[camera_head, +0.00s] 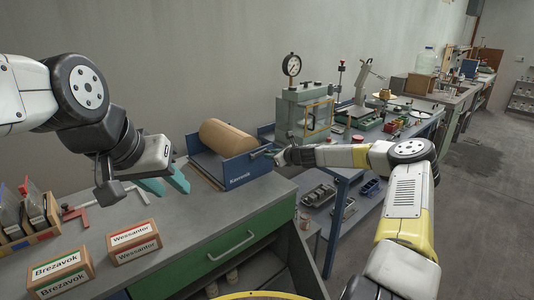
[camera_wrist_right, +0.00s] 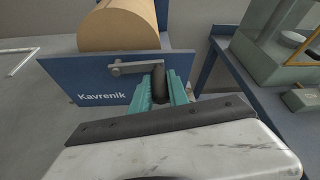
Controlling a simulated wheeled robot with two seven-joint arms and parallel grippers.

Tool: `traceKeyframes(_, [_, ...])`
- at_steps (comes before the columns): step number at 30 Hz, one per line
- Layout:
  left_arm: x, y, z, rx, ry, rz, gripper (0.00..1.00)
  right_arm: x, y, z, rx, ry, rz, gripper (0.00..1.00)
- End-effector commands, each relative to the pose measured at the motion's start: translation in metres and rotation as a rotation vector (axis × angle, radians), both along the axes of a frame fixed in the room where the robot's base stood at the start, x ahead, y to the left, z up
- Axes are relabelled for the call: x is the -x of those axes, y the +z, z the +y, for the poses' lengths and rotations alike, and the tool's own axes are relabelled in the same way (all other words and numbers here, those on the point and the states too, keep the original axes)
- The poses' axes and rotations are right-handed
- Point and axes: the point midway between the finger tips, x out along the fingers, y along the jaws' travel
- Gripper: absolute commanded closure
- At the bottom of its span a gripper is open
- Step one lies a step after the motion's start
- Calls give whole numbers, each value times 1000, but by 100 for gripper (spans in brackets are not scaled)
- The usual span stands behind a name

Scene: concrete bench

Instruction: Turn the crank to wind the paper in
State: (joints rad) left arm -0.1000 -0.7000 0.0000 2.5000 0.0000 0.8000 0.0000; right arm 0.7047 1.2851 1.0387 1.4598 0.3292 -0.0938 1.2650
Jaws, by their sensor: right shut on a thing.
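A brown paper roll (camera_head: 226,137) lies in a blue holder marked Kavrenik (camera_head: 245,171) on the bench. The roll (camera_wrist_right: 118,27) and the holder's front panel (camera_wrist_right: 75,78) also show in the right wrist view. A grey crank arm (camera_wrist_right: 132,67) sits on the panel, with a dark handle (camera_wrist_right: 159,84) at its right end. My right gripper (camera_wrist_right: 162,92) is shut on this handle, one teal finger on each side. In the head view the right gripper (camera_head: 272,154) is at the panel's right side. My left gripper (camera_head: 168,183) hangs left of the holder, with its teal fingers apart and empty.
Two boxes marked Brezavok (camera_head: 62,274) and Wessanter (camera_head: 134,243) stand at the bench's front left. A wooden rack (camera_head: 30,228) is behind them. A green drawer (camera_head: 235,248) is under the bench top. A grey-green cabinet (camera_head: 303,112) with a gauge stands beyond the holder.

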Motion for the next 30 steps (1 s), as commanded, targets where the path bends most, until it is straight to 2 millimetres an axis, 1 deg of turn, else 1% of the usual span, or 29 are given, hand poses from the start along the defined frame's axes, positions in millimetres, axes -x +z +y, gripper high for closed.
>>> traceKeyframes(13, [0, 0, 0, 0, 0, 0, 64, -1, -2, -2, -5, -3, 6, 100])
traceKeyframes(14, [0, 0, 0, 0, 0, 0, 64, -1, -2, -2, -5, -3, 6, 78])
traceKeyframes(15, [0, 0, 0, 0, 0, 0, 64, -1, -2, -2, -5, -3, 5, 70])
traceKeyframes(17, [0, 0, 0, 0, 0, 0, 64, -1, -2, -2, -5, -3, 6, 58])
traceKeyframes(26, [0, 0, 0, 0, 0, 0, 64, 0, -1, -1, -7, -1, 6, 58])
traceKeyframes(30, [0, 0, 0, 0, 0, 0, 64, 9, 3, -9, -6, -3, 6, 58])
